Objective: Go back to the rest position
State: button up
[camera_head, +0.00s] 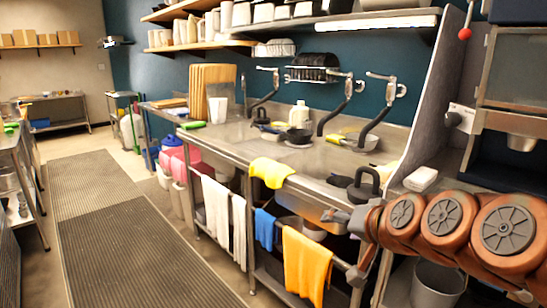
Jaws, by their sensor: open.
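My arm reaches in from the right edge, with brown-orange links and grey round caps. My gripper (333,215) is at its left end, small and grey, in front of the sink counter's front edge. It is open, and I see nothing held in it. A dark object with a ring-shaped top (364,184) shows just behind and above it. I cannot tell whether the two touch.
The steel sink counter (222,135) holds bottles, a white cup and boards. Yellow (270,172), white, blue and orange (306,265) cloths hang along its front. A grey bucket (437,285) stands below my arm. The matted aisle (130,250) at left is clear.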

jog(key=s+a+f+n+g+h, duration=0.1)
jog(key=s+a+f+n+g, duration=0.15)
jog(key=s+f+g, duration=0.85)
jog(key=s+d+f+n+g+h, duration=0.1)
jog(key=s+d+f+g+h, duration=0.2)
jog(key=s, duration=0.8)
jog(key=s+d+f, duration=0.3)
jog(key=s+f, duration=0.2)
jog(key=s, duration=0.6)
notch_tip(320, 180, up, 16)
jog(key=w+t+p, duration=0.1)
jog(key=p, duration=1.4)
jog(key=shift+w+r, duration=0.2)
jog(key=shift+w, duration=0.15)
